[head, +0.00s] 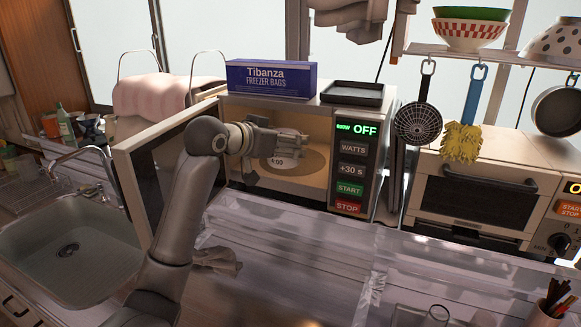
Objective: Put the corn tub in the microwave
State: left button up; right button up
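The microwave (361,150) stands on the counter at the back, its door (130,190) swung open to the left and its display reading OFF. A small pale tub (290,150) marked 4:00, apparently the corn tub, is inside the microwave, over the round turntable (310,163). My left arm reaches up from the lower left. Its gripper (268,150) is in the microwave opening at the tub's left side, partly overlapping it. I cannot tell whether the fingers grip the tub or whether its base touches the turntable. My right gripper is not in view.
A freezer-bag box (271,79) and a dark tray (352,93) lie on top of the microwave. A clear ledge (300,235) runs in front. A sink (70,250) is at left, a toaster oven (480,190) at right. Utensils hang above the oven.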

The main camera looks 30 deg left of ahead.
pick_arm(q)
jog(key=r, duration=0.3)
jog(key=shift+w+a+r, duration=0.15)
jog(key=shift+w+a, duration=0.15)
jog(key=shift+a, duration=0.1)
jog(key=shift+w+a, duration=0.15)
jog(key=shift+w, duration=0.15)
jog(key=w+a+f+p, duration=0.1)
jog(key=w+f, duration=0.2)
jog(key=w+a+f+p, duration=0.2)
jog(key=w, duration=0.2)
jog(key=w+a+f+p, duration=0.1)
jog(key=w+a+f, duration=0.1)
jog(key=w+f, duration=0.1)
jog(key=shift+w+a+f+p, duration=0.15)
jog(key=shift+w+f+p, duration=0.15)
jog(key=shift+w, duration=0.3)
jog(key=shift+w+a+f, duration=0.15)
jog(key=shift+w+f, duration=0.15)
jog(key=shift+f, duration=0.1)
jog(key=shift+f+p, duration=0.4)
jog(key=shift+p, duration=0.1)
notch_tip(320, 180, down, 2)
jog(key=shift+f+p, duration=0.1)
jog(key=shift+p, duration=0.45)
jog(key=shift+f, duration=0.2)
